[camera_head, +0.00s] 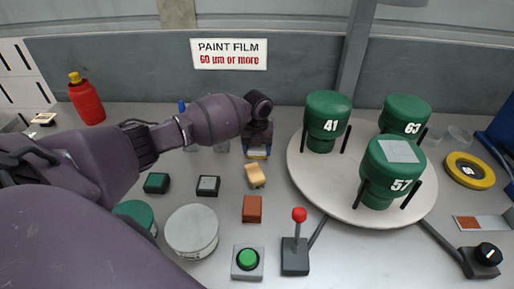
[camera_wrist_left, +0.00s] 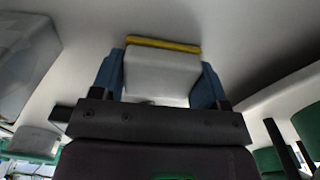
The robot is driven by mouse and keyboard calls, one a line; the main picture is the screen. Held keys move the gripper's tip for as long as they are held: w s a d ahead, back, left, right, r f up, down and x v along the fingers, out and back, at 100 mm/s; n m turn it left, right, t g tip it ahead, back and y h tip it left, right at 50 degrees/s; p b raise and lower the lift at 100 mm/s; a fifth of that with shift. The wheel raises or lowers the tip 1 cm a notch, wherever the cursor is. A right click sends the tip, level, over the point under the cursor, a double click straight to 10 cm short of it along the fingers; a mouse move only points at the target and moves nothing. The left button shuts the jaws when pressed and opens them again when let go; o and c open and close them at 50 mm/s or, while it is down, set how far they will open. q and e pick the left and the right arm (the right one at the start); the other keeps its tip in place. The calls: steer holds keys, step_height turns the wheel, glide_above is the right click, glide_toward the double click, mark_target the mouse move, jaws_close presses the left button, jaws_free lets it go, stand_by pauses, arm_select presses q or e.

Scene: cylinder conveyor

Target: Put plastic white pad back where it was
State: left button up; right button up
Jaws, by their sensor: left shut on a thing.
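My left gripper (camera_head: 257,154) reaches down to the table left of the turntable, seen from above in the head view. In the left wrist view, its blue fingers (camera_wrist_left: 161,80) are shut on a white pad (camera_wrist_left: 160,75) with a yellow strip along its far edge. In the head view the gripper mostly hides the pad. Whether the pad touches the table is hard to tell. My right gripper is not in view.
A white turntable (camera_head: 330,192) carries green cylinders marked 41 (camera_head: 326,120), 63 (camera_head: 404,115) and 57 (camera_head: 391,172); a grey plate (camera_head: 400,151) lies on 57. A tan block (camera_head: 255,176), a red-brown block (camera_head: 252,209) and a red-knobbed lever (camera_head: 296,254) stand nearby.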

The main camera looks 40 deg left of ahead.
arm_select(q)
steer(key=o, duration=0.8)
steer(key=shift+f, duration=0.15)
steer(key=shift+o, duration=0.9)
step_height(320, 180, up, 12)
steer(key=p, duration=0.1)
steer(key=shift+r, duration=0.2)
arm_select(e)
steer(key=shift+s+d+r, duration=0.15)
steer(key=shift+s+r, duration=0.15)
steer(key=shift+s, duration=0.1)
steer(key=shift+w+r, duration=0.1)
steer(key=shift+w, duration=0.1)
